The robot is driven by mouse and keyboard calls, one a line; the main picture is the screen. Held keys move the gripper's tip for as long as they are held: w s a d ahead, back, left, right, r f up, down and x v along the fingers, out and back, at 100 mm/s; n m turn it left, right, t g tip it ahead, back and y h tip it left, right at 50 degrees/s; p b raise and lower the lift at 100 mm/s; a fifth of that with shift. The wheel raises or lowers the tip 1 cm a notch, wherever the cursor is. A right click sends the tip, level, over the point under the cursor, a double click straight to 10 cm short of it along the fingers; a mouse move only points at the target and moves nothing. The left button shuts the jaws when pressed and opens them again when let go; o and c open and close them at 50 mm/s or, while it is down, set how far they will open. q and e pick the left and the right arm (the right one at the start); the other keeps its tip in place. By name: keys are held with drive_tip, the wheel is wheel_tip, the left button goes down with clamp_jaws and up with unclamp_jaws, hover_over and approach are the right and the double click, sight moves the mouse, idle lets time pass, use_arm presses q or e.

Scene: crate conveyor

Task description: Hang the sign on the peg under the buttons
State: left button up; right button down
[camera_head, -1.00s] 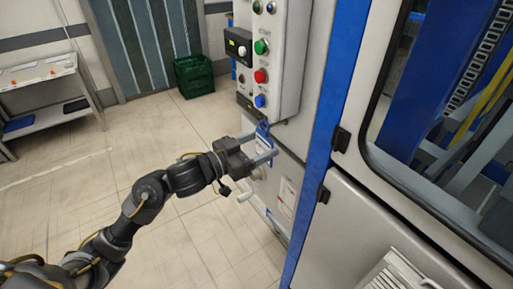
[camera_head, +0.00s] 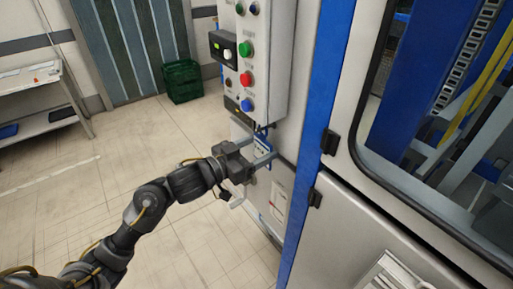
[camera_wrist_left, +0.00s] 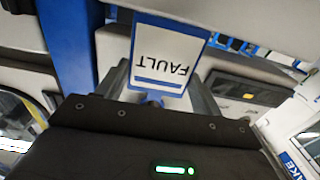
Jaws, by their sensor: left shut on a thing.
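The sign (camera_head: 262,144) is a small white plate with blue bands. In the left wrist view the sign (camera_wrist_left: 164,55) reads FAULT upside down. My left gripper (camera_head: 262,155) is shut on it just below the button box. The buttons sit on the front of the grey box, with a green button (camera_head: 246,49), a red button (camera_head: 246,78) and a blue button (camera_head: 247,104) in a column. A small dark shape shows under the box just above the sign; I cannot tell whether it is the peg or whether the sign touches it. My right gripper is out of view.
The button box (camera_head: 276,70) is mounted beside a blue post (camera_head: 322,110) of the machine. A white handle-like part (camera_head: 237,195) shows below my gripper. A green crate (camera_head: 183,82) stands on the floor behind.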

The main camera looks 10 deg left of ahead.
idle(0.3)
use_arm(q)
drive_tip(key=o, duration=1.1)
drive_tip(key=shift+c, duration=0.2)
drive_tip(key=b+v, duration=0.1)
drive_tip(key=v, duration=1)
